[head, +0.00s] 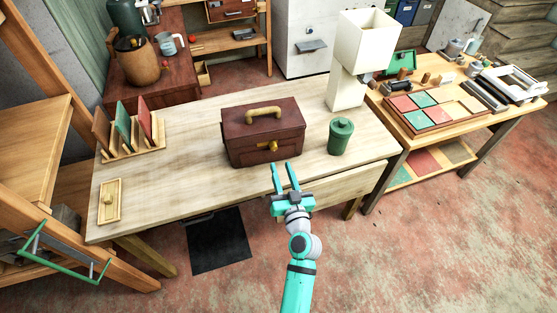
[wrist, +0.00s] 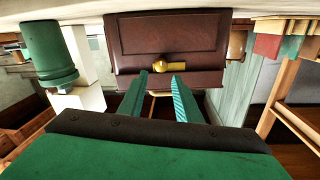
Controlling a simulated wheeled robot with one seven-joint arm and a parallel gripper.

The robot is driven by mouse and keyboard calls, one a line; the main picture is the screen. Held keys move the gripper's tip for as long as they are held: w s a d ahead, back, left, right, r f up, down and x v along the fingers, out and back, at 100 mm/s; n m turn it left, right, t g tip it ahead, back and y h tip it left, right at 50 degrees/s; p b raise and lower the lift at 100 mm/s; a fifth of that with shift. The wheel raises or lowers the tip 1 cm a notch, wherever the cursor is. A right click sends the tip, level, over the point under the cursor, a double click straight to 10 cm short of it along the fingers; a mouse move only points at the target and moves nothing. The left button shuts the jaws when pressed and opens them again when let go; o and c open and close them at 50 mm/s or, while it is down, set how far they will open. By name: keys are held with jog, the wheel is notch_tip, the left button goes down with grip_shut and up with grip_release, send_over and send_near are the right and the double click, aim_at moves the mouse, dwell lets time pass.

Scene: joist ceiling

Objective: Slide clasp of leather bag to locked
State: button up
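The dark brown leather bag (head: 262,139) stands upright on the light wooden table, with a tan handle on top. Its brass clasp (head: 268,147) is on the front face, right of the middle. In the wrist view the bag (wrist: 165,38) appears upside down, and the clasp (wrist: 170,67) shows as a horizontal brass bar with a rounded end at the left. Whether the clasp is locked cannot be told. My gripper (head: 283,166) is open and empty in front of the bag. In the wrist view its two teal fingers (wrist: 159,78) point toward the clasp, apart from it.
A green lidded canister (head: 340,138) stands right of the bag, with a cream lamp-like block (head: 357,60) behind it. A rack of coloured panels (head: 128,133) and a small wooden tray (head: 110,201) are at the left. The table (head: 190,185) is clear left of the bag.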

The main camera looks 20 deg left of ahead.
jog(key=shift+v, duration=1.2)
jog(key=s+d+f+m+h, duration=0.2)
jog(key=s+d+f+h, duration=0.2)
jog(key=s+d, duration=0.4)
jog(key=s+d+f+m+h, duration=0.1)
jog(key=s+d+f+h, duration=0.3)
jog(key=s, duration=0.6)
jog(key=s+d+r+h, duration=0.1)
jog(key=s+r, duration=0.3)
jog(key=s, duration=0.5)
jog(key=s+d+r+m+h, duration=0.1)
jog(key=s+d+r, duration=0.2)
jog(key=s, duration=0.7)
jog(key=shift+r, duration=0.45)
jog(key=shift+w, duration=0.1)
